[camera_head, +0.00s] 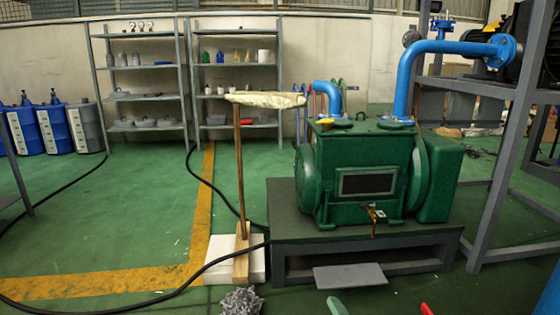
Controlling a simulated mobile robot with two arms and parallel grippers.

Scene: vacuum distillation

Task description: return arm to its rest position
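Neither my left nor my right gripper shows in the head view, and no arm can be made out. A green pump (365,170) with a yellow cap and a small brass tap (375,214) stands on a low dark platform (290,229). Blue pipes (404,80) rise from its top. A green tip (337,306) and a red tip (426,309) poke up at the bottom edge. The rest of both is cut off, so I cannot tell what they are.
A wooden stand (240,170) with a pale cloth-like top (265,99) is left of the pump. A black hose (120,309) crosses the green floor. A grey metal frame (497,180) stands right. Shelves (142,96) and blue drums (22,130) are behind. The left floor is mostly open.

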